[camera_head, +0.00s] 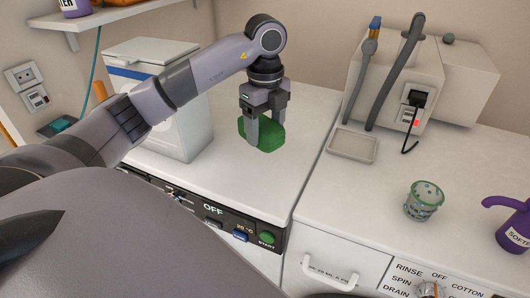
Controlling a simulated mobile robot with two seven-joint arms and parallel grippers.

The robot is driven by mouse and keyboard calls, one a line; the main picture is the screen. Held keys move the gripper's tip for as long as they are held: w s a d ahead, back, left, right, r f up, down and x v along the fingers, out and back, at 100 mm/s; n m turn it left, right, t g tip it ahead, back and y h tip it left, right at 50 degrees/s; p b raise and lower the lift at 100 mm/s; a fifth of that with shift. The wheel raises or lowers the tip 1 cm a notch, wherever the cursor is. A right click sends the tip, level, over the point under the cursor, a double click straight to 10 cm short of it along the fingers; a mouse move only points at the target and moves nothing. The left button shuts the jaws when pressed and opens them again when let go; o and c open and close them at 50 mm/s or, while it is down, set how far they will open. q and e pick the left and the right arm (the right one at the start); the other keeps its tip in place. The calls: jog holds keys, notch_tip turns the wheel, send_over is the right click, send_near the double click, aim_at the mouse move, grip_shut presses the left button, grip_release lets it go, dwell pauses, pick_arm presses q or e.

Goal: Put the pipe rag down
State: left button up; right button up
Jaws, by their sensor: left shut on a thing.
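The pipe rag (270,136) is a small dark green folded cloth. It is at the white top of the left appliance (300,125), near its right side. My left gripper (263,132) points down over the rag and is shut on it, with one finger in front of the cloth. I cannot tell whether the rag's underside rests fully on the surface. My right gripper is not in view.
A white box-shaped unit (180,125) stands left of the rag. To the right are a shallow grey tray (353,145), a machine with hoses (425,75), a green patterned cup (423,203) and a purple jug (515,228).

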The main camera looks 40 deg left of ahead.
aim_at(265, 126)
pick_arm(q)
jog(key=shift+f, duration=3.6)
jog(key=shift+f, duration=0.1)
jog(key=o, duration=1)
notch_tip(265, 126, up, 11)
jog(key=shift+f+p, duration=0.1)
jog(key=shift+p, duration=0.35)
jog(key=shift+r, duration=0.75)
